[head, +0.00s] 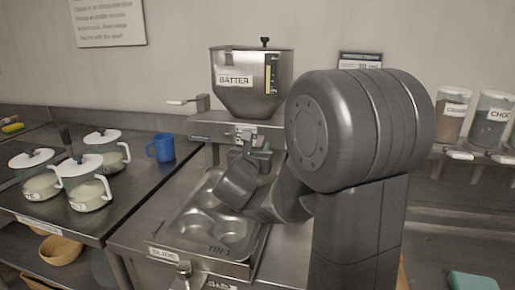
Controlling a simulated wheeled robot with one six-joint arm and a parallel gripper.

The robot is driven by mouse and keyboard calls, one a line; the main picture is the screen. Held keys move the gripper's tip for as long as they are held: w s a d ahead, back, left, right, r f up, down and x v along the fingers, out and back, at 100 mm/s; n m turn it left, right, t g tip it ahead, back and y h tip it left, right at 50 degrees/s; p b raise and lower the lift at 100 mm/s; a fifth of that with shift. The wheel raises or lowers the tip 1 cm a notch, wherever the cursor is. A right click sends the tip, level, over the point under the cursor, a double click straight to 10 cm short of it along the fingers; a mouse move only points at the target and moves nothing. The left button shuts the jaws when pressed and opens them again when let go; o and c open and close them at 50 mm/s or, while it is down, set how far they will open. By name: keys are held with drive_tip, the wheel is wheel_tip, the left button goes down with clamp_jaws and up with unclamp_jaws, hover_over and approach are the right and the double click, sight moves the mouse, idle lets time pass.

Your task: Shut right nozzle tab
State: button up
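The steel batter hopper (227,98) stands on a steel dispenser body (212,131) at the back middle, labelled BATTER. A small nozzle fitting (243,131) shows on the dispenser's front below the hopper. My gripper (254,150) is at the dispenser front, just below this fitting. My wrist and arm cover the lower and right part of the dispenser. I cannot make out a right nozzle tab or its position. The gripper's fingers are small and dark, so I cannot tell whether they are open or touching anything.
A muffin tin (205,240) lies below the dispenser, on a unit labelled SLIDE. Several white-lidded jugs (86,189) and a blue mug (162,147) stand on the left counter. Topping dispensers (491,118) hang at the right. A lever (187,102) sticks out left of the hopper.

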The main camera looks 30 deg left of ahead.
sight(260, 140)
clamp_jaws()
drive_tip(key=shift+r+p, duration=0.2)
drive_tip(key=shift+p, duration=0.3)
drive_tip(key=r+g+p, duration=0.1)
drive_tip(key=g+p, duration=0.1)
drive_tip(key=p, duration=0.2)
drive_tip(key=shift+s+r+h, duration=0.1)
drive_tip(key=shift+r+h, duration=0.05)
drive_tip(key=shift+h, duration=0.15)
drive_tip(key=g+p, duration=0.1)
drive_tip(key=p, duration=0.4)
drive_tip(key=r+g+h+p, duration=0.1)
drive_tip(key=g+p, duration=0.1)
drive_tip(key=p, duration=0.3)
drive_tip(key=shift+r+p, duration=0.3)
drive_tip(key=shift+p, duration=0.05)
drive_tip(key=g+p, duration=0.1)
drive_tip(key=p, duration=0.2)
drive_tip(key=g+p, duration=0.1)
drive_tip(key=p, duration=0.1)
drive_tip(key=shift+r+h+p, duration=0.25)
drive_tip(key=shift+h+p, duration=0.15)
drive_tip(key=shift+w+a+g+p, duration=0.1)
drive_tip(key=shift+w+g+p, duration=0.1)
drive_tip(key=shift+g+p, duration=0.8)
drive_tip(key=shift+w+h+p, duration=0.1)
drive_tip(key=shift+h+p, duration=0.2)
drive_tip(key=shift+p, duration=0.8)
